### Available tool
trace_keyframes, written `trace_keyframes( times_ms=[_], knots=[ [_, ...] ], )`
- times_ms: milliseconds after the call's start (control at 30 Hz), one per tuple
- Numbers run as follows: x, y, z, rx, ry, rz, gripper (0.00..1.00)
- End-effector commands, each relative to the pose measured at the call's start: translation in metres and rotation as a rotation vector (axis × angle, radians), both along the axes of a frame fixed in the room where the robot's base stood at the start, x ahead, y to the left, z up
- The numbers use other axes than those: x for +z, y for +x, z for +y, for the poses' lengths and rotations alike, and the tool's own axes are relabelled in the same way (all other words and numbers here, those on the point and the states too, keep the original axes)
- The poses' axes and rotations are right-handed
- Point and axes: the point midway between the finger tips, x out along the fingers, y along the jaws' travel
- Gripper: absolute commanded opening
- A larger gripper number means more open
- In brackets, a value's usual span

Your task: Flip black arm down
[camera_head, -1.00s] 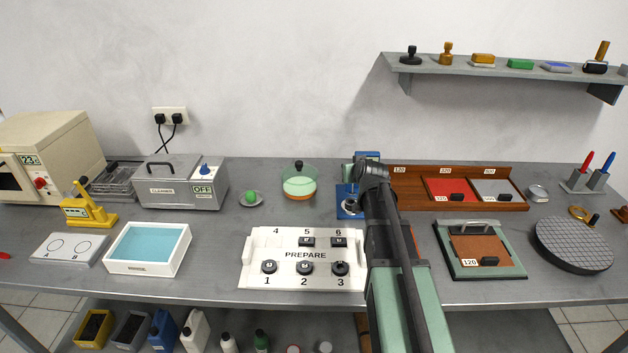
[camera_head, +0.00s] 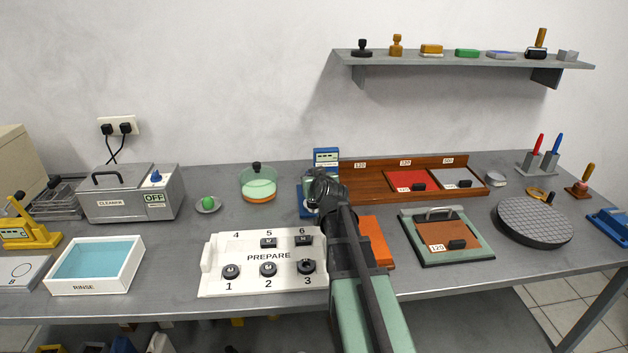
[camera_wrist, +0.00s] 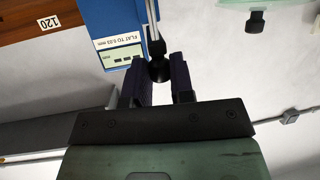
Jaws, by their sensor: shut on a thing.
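A blue gauge stand (camera_head: 326,157) with a pale display stands at the back of the bench, its lower part largely hidden behind my arm. In the wrist view the blue stand (camera_wrist: 108,20) carries a label reading "FLAT TO 0.03 mm". My gripper (camera_wrist: 158,66) is shut on this black knob, with a dark finger on each side.
A wooden tray (camera_head: 370,190) with red and grey plates stands right of the stand. The white PREPARE panel (camera_head: 215,262) lies in front left, an orange board (camera_head: 377,241) and green-framed board (camera_head: 480,250) to the right.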

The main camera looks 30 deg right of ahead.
Motion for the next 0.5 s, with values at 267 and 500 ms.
trace_keyframes(
  times_ms=[267,500],
  knots=[
    [-0.0009,-0.0008,0.0005,0.001,0.001,0.003,0.44],
    [-0.0005,-0.0004,0.0003,0.001,0.001,0.002,0.47]
  ],
)
